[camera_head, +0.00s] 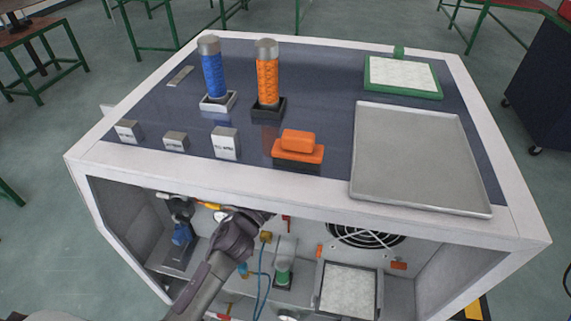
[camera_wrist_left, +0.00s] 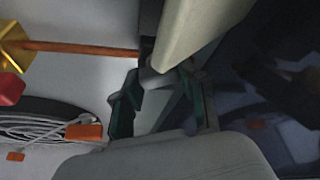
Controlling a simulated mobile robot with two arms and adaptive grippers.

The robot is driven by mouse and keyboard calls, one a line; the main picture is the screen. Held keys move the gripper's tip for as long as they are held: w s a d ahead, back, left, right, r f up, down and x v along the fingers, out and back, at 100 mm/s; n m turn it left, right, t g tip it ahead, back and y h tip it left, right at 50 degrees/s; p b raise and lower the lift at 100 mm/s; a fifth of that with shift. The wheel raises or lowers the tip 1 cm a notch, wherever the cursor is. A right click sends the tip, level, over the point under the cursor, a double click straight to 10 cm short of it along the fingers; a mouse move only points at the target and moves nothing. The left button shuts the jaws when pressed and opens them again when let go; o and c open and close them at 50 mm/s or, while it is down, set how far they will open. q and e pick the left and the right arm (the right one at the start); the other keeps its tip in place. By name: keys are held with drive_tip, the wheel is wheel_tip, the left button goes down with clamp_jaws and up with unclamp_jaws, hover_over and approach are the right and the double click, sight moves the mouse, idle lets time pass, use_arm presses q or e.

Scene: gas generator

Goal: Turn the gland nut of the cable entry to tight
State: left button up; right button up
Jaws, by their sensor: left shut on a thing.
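In the head view my left arm reaches into the open front of the generator cabinet. My left gripper (camera_head: 262,217) is just under the top's front edge, partly hidden by it. In the left wrist view my left gripper (camera_wrist_left: 165,108) has its dark green finger pads shut around a light grey round piece (camera_wrist_left: 158,80). Whether this piece is the gland nut I cannot tell. A copper-coloured rod (camera_wrist_left: 85,48) runs left from near it to a brass fitting (camera_wrist_left: 14,50). In the head view a brass fitting (camera_head: 266,237) sits beside a hanging blue cable (camera_head: 262,268). My right gripper is out of view.
The cabinet's white front rim (camera_head: 300,205) lies close above my gripper. A fan (camera_head: 365,235) and a framed white filter (camera_head: 349,290) are to the right. Blue and orange cylinders (camera_head: 267,75) and a grey tray (camera_head: 420,160) are on top.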

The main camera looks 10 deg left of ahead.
use_arm(q)
drive_tip(key=o, duration=1.1)
drive_tip(key=shift+o, duration=0.2)
drive_tip(key=v, duration=1.2)
drive_tip(key=shift+s+d, duration=0.1)
drive_tip(key=s+a+f+n+g+y, duration=0.1)
drive_tip(key=s+f+n+g+y, duration=0.15)
drive_tip(key=f, duration=0.85)
drive_tip(key=s+a+f+n+g+y, duration=0.1)
drive_tip(key=s+a+f+n+g, duration=0.15)
drive_tip(key=f, duration=0.85)
drive_tip(key=s+a+f+n+g+y, duration=0.1)
drive_tip(key=s+f+n+g+y, duration=0.15)
drive_tip(key=f, duration=0.85)
drive_tip(key=s+a+f+n+g, duration=0.1)
drive_tip(key=s+f+n+g, duration=0.1)
drive_tip(key=s+f, duration=0.5)
drive_tip(key=s+a+f+n+g+b, duration=0.1)
drive_tip(key=s+f+g, duration=0.4)
drive_tip(key=s, duration=0.8)
drive_tip(key=s+a+f+n+g+y, duration=0.1)
drive_tip(key=s+f+n+g, duration=0.2)
drive_tip(key=s+f, duration=0.7)
drive_tip(key=shift+s, duration=0.3)
